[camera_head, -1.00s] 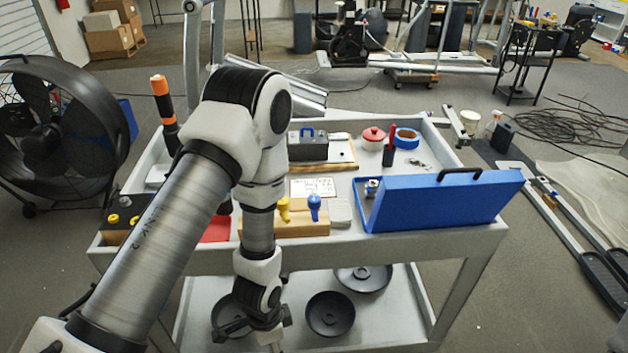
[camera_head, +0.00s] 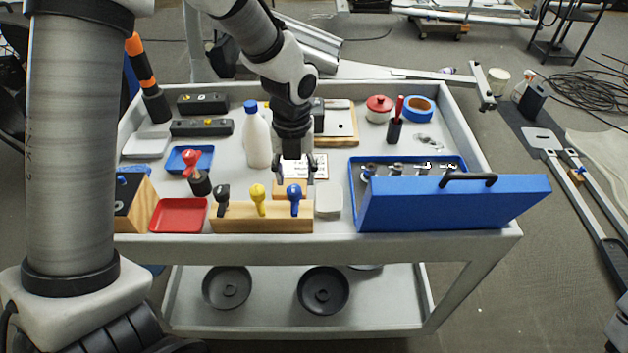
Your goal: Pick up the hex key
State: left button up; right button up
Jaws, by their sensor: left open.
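A wooden block (camera_head: 262,221) at the front edge of the cart top holds upright tools with coloured handles, which look like hex keys. There is a black one (camera_head: 221,199), a yellow one (camera_head: 258,197) and a blue one (camera_head: 294,198). My left gripper (camera_head: 296,172) points down with its fingers apart and empty. In the picture its fingertips are just above the blue handle; the exact gap is hard to tell. The lower shafts of the tools are hidden in the block. My right gripper is not in view.
A blue toolbox (camera_head: 440,208) with a raised lid stands right of the block. A red tray (camera_head: 179,215) and a blue tray (camera_head: 204,161) lie left. A white bottle (camera_head: 257,138) stands behind the block. A pale box (camera_head: 328,201) sits close right of it.

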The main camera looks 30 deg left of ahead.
aim_at(290, 192)
pick_arm(q)
jog(key=shift+s+f, duration=1.1)
jog(key=shift+s, duration=0.1)
jog(key=f, duration=0.1)
jog(key=w+f, duration=0.1)
jog(key=f, duration=0.3)
jog(key=shift+w+d, duration=0.2)
jog(key=shift+d, duration=0.05)
jog(key=shift+s+r, duration=0.25)
jog(key=shift+s, duration=0.05)
jog(key=shift+c, duration=0.7)
jog(key=c, duration=0.5)
jog(key=shift+w, duration=0.1)
grip_shut()
